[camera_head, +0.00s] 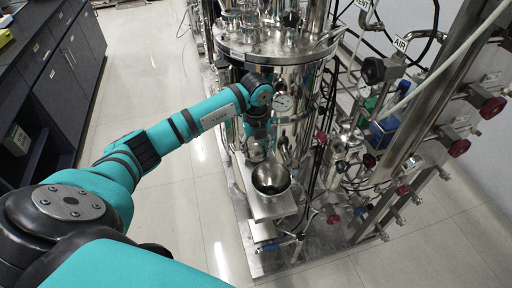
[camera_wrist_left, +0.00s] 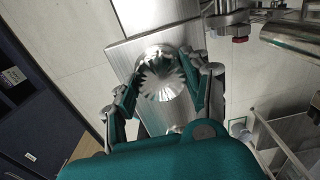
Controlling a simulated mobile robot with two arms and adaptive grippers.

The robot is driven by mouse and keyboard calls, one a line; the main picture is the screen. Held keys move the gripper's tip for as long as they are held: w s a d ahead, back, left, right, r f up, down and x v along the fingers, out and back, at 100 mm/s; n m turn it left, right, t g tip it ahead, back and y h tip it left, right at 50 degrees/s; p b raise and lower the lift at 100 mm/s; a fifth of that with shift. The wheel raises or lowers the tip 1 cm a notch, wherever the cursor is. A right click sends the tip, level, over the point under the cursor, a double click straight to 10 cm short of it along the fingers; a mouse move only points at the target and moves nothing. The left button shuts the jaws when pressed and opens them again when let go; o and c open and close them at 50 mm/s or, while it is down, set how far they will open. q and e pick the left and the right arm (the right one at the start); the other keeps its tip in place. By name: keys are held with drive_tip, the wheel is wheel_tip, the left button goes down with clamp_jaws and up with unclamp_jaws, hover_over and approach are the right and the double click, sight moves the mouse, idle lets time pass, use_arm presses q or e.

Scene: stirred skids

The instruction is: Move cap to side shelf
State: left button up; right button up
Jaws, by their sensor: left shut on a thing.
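My left gripper (camera_head: 257,150) reaches down in front of the steel tank, above the back part of a small metal side shelf (camera_head: 268,208). In the left wrist view my left gripper (camera_wrist_left: 163,90) has its fingers on both sides of a round, shiny metal cap (camera_wrist_left: 162,78) with a fluted rim, and is shut on it. The side shelf (camera_wrist_left: 150,20) shows as a flat metal plate behind the cap. I cannot tell whether the cap touches the plate. My right gripper is not in view.
The steel tank (camera_head: 285,110) with a gauge (camera_head: 283,102) stands behind. Valves and pipes with red knobs (camera_head: 459,147) crowd the right. The floor (camera_head: 190,230) left of the skid is clear.

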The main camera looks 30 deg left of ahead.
use_arm(q)
drive_tip(key=shift+f+b, duration=0.4)
drive_tip(key=shift+f, duration=0.25)
drive_tip(key=o, duration=1.4)
drive_tip(key=shift+c, duration=0.2)
drive_tip(key=shift+r, duration=0.1)
wheel_tip(320, 180, up, 7)
drive_tip(key=p, duration=0.5)
